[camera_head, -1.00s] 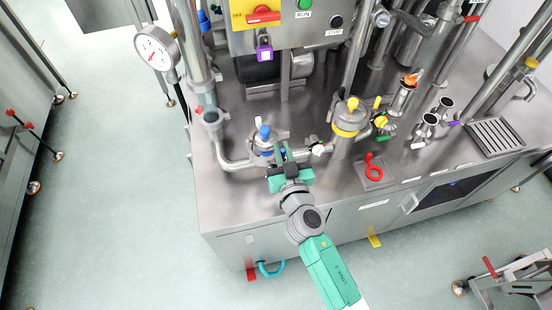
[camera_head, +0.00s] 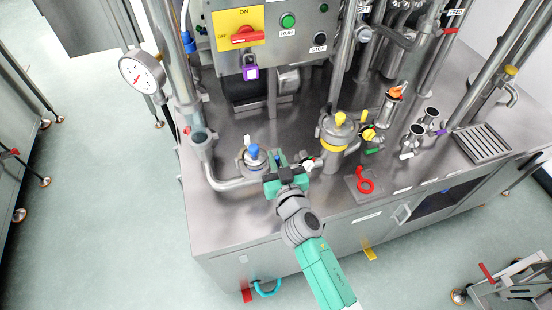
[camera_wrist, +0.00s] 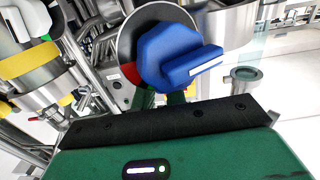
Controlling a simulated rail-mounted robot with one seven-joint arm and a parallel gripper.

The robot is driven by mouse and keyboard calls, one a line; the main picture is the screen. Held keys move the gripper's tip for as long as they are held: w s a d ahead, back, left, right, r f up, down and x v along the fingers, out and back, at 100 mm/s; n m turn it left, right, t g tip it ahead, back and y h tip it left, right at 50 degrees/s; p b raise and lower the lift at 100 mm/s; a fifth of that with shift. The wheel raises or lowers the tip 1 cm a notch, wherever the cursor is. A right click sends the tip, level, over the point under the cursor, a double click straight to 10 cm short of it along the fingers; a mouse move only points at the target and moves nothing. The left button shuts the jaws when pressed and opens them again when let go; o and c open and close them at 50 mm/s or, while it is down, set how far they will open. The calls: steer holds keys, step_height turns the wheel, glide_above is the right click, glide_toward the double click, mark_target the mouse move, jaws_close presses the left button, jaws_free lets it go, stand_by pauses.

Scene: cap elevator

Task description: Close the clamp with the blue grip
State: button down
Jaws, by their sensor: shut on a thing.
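My gripper (camera_head: 280,163) is at the small steel vessel with a blue knob (camera_head: 254,151), just to the knob's right in the head view. The gripper's jaws are shut on the clamp with the blue grip, which is mostly hidden by the fingers and the knob. In the wrist view the big blue knob (camera_wrist: 170,55) with a white strip stands in front of a round steel disc, and the green fingertips (camera_wrist: 162,98) show only in part below it. Whether the clamp is open or closed cannot be made out.
A yellow-knobbed vessel (camera_head: 338,132) with several coloured grips stands to the right. A red ring handle (camera_head: 365,185) is on the bench top (camera_head: 225,215). A pipe elbow (camera_head: 207,170) lies left of the gripper. The control panel (camera_head: 268,38) is behind. The front bench top is clear.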

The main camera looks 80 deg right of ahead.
steer(key=shift+f, duration=0.1)
steer(key=c, duration=1.5)
jaws_free()
steer(key=shift+a, duration=0.1)
steer(key=b+v, duration=0.2)
steer(key=v, duration=0.5)
steer(key=shift+s+a, duration=0.2)
steer(key=shift+a, duration=0.1)
steer(key=shift+c, duration=0.3)
